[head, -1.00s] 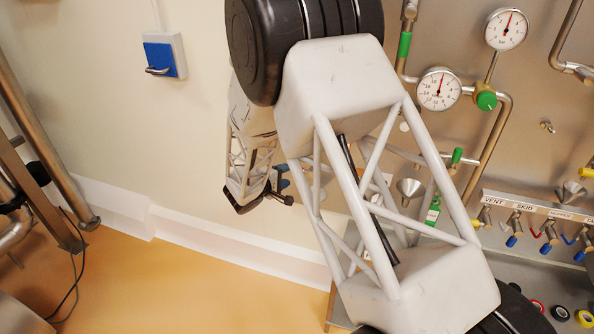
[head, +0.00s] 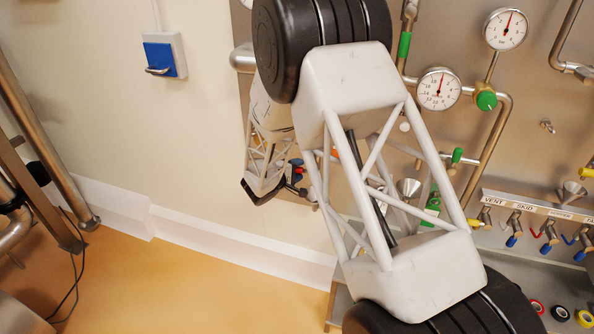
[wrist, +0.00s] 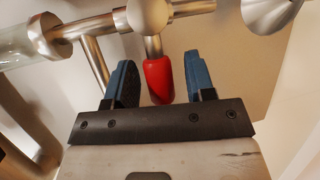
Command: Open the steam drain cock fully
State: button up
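In the wrist view a cock with a red handle (wrist: 158,80) hangs from a round metal body (wrist: 152,14) on a pipe. The handle points down in the picture, toward my gripper. No label shows on it, so I cannot confirm that it is the steam drain cock. My gripper (wrist: 159,66) is open, with one blue finger on each side of the red handle and a visible gap on both sides. In the head view my gripper (head: 303,185) is small beside the panel's lower left edge, and my own arm hides part of that area.
A sight glass (wrist: 22,45) is at left and a metal funnel (wrist: 268,12) at upper right in the wrist view. The panel carries gauges (head: 439,89), a green knob (head: 486,100) and a row of small cocks (head: 515,225). A blue wall switch (head: 159,58) is at left.

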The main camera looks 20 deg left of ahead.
aim_at(300, 168)
grip_shut()
jog(key=shift+r, duration=0.1)
dwell(0.3)
jog(key=shift+d+r+m+g+y, duration=0.1)
jog(key=shift+r+m+g+y, duration=0.1)
jog(key=shift+r+m+y, duration=0.35)
jog(key=shift+r+m+g+y, duration=0.15)
jog(key=shift+r+m+g, duration=0.1)
jog(key=shift+m, duration=0.5)
jog(key=r+m+y, duration=0.1)
jog(key=d+m+y, duration=0.1)
jog(key=shift+r+m+g, duration=0.25)
jog(key=shift+r+m, duration=0.1)
jog(key=shift+m, duration=0.05)
jog(key=shift+d+r+m+y, duration=0.4)
jog(key=shift+d+m+y, duration=0.15)
jog(key=shift+m+y, duration=0.35)
jog(key=shift+d+r+m+y, duration=0.45)
jog(key=shift+m+y, duration=0.25)
jog(key=shift+m, duration=0.3)
jog(key=shift+d+r+m+y, duration=0.1)
jog(key=shift+d+m+y, duration=0.85)
jog(key=shift+m+y, duration=0.2)
jog(key=shift+d+m, duration=0.1)
jog(key=shift+m, duration=0.15)
jog(key=shift+o, duration=0.3)
grip_release()
